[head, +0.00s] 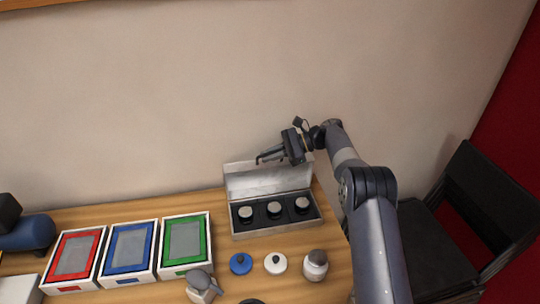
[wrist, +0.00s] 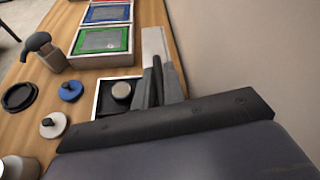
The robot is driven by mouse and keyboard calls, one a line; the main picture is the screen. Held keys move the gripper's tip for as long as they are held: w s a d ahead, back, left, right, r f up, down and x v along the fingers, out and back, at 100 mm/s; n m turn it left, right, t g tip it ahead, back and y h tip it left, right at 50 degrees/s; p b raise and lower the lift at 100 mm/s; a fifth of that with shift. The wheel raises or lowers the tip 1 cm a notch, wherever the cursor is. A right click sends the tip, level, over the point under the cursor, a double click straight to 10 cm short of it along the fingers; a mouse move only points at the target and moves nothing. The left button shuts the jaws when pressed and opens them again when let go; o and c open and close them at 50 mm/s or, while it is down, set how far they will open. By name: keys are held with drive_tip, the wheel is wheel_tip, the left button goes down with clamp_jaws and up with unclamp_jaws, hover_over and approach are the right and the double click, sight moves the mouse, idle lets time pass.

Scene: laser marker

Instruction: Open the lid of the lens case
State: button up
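The lens case (head: 278,227) is a long silver box at the back right of the table. Its lid (head: 268,183) stands raised at the back, and the inside is exposed. Several dark round lenses with pale tops sit in a row in the case, such as the middle lens (head: 274,209). My gripper (head: 263,158) is at the lid's top edge, above the case. In the wrist view my gripper (wrist: 157,73) has its fingertips close together with nothing visible between them. The lid (wrist: 154,44) and one lens (wrist: 121,91) show there too; my gripper hides part of the case. Contact with the lid is unclear.
Red (head: 74,258), blue (head: 130,250) and green (head: 185,243) framed boxes stand left of the case. A blue knobbed disc (head: 241,264), a white knobbed disc (head: 275,264), a jar (head: 315,267) and a grey-topped bottle (head: 203,287) stand in front. The wall is close behind.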

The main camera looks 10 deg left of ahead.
drive_tip(key=o, duration=0.4)
drive_tip(key=shift+d, duration=0.1)
drive_tip(key=b+v, duration=0.2)
drive_tip(key=v, duration=0.8)
drive_tip(key=shift+w+d+r, duration=0.15)
drive_tip(key=shift+d+r, duration=0.05)
drive_tip(key=shift+d, duration=0.1)
drive_tip(key=shift+a, duration=0.1)
drive_tip(key=p+x, duration=0.2)
drive_tip(key=x, duration=0.9)
drive_tip(key=shift+d, duration=0.25)
